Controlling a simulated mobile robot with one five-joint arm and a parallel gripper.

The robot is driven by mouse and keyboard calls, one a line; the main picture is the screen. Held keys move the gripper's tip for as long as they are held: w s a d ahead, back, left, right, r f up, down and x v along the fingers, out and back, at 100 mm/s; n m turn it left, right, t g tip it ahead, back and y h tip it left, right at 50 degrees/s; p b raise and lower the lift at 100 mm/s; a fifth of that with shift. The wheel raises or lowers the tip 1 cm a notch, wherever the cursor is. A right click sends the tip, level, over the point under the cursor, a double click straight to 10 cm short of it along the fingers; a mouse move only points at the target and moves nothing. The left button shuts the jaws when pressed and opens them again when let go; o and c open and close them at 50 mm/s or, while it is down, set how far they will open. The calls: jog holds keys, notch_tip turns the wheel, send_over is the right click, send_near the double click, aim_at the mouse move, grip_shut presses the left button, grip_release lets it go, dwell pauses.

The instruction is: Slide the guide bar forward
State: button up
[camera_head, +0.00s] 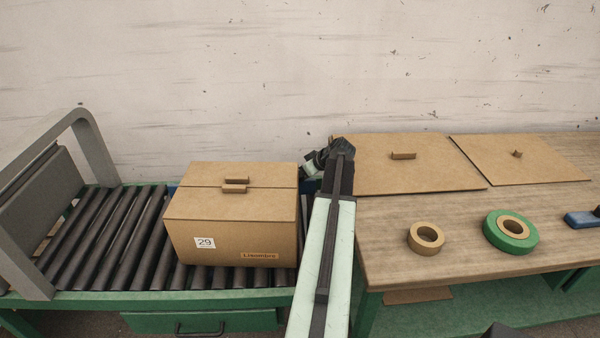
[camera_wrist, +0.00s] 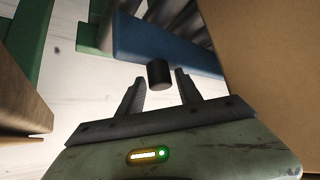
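The guide bar (camera_wrist: 155,42) is a blue bar in the wrist view. A short dark cylindrical knob (camera_wrist: 159,75) stands out from it. In the camera_head view only small parts of blue (camera_head: 312,187) show beside and behind the cardboard box. My gripper (camera_wrist: 160,77) is open, with one finger on each side of the knob near the fingertips. A gap shows between the knob and each finger. In the camera_head view my arm hides the fingers and the knob.
The cardboard box (camera_head: 232,226) sits on the dark rollers (camera_head: 104,236), just left of my arm. A wooden table (camera_head: 465,228) stands at right with flat cardboard sheets (camera_head: 410,163), a tan tape roll (camera_head: 426,238) and a green tape roll (camera_head: 511,231). A grey frame (camera_head: 95,150) stands at left.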

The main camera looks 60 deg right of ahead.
dwell(0.3)
jog(key=p+v, duration=0.5)
jog(key=v, duration=0.2)
jog(key=shift+s+r+p, duration=0.25)
jog(key=shift+p, duration=0.05)
